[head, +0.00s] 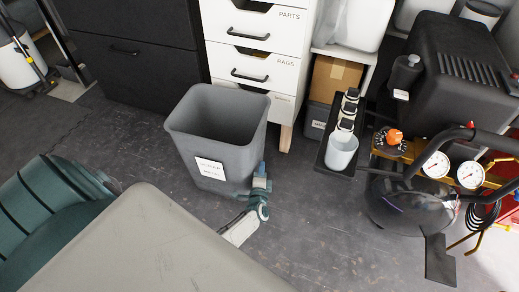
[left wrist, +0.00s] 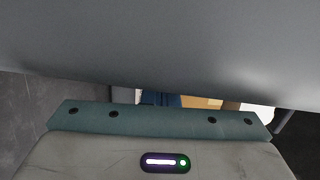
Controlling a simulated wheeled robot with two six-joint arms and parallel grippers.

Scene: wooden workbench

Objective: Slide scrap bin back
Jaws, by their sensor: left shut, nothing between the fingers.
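The grey scrap bin (head: 222,125) stands upright and open-topped on the dark floor, with a white label on its front wall; its inside looks empty. My left gripper (head: 260,172) is low at the bin's right side, by its lower right corner. It is shut with nothing held; I cannot tell whether it touches the bin. In the left wrist view a smooth grey surface (left wrist: 160,45), seemingly the bin wall, fills the top close to the camera and hides most of the fingers. My right gripper is not in view.
Behind the bin stand a black cabinet (head: 130,55) and a white drawer unit (head: 255,45). The floor (head: 320,235) between is clear.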

